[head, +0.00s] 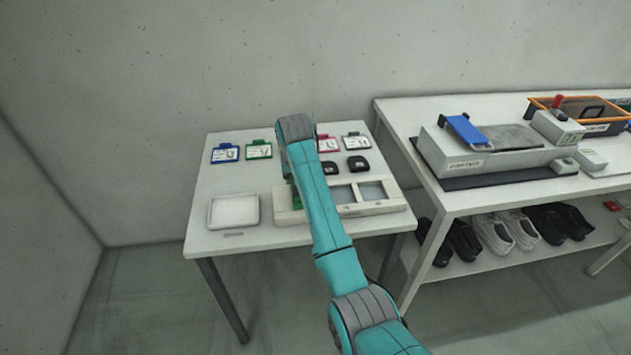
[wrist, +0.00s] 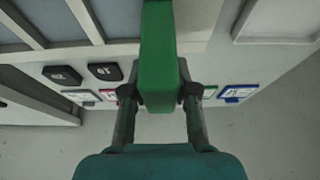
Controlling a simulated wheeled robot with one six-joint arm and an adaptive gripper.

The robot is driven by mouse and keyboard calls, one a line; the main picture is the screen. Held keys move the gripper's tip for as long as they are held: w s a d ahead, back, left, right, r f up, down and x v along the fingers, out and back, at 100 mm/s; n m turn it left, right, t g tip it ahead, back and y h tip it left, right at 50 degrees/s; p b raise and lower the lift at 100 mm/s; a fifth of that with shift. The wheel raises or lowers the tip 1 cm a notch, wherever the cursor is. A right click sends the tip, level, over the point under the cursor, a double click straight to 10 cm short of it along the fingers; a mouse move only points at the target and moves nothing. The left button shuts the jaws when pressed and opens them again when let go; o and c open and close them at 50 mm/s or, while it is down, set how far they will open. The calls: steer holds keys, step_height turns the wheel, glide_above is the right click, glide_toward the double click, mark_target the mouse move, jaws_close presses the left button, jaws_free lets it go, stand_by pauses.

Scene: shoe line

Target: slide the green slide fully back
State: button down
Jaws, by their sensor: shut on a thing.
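The green slide (wrist: 158,50) stands between my gripper's two fingers in the wrist view. My gripper (wrist: 160,93) is shut on it, one finger on each side. In the head view a small part of the green slide (head: 296,198) shows beside my teal arm, near the left end of the pale fixture (head: 284,219). My arm hides the rest of the slide and the gripper there. The fixture has grey window panels to the right of my arm.
A white tray (head: 233,211) lies left of the fixture. Behind it are a blue-edged card (head: 225,153), a green-edged card (head: 259,150), more cards and two black pieces (head: 357,163). A second table with a press-like machine (head: 490,150) stands to the right, shoes beneath.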

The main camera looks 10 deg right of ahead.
steer(key=shift+a, duration=2.35)
steer(key=c, duration=0.9)
jaws_free()
steer(key=shift+s+r, duration=0.1)
steer(key=shift+r, duration=0.1)
steer(key=v, duration=1.1)
steer(key=shift+s+r, duration=0.2)
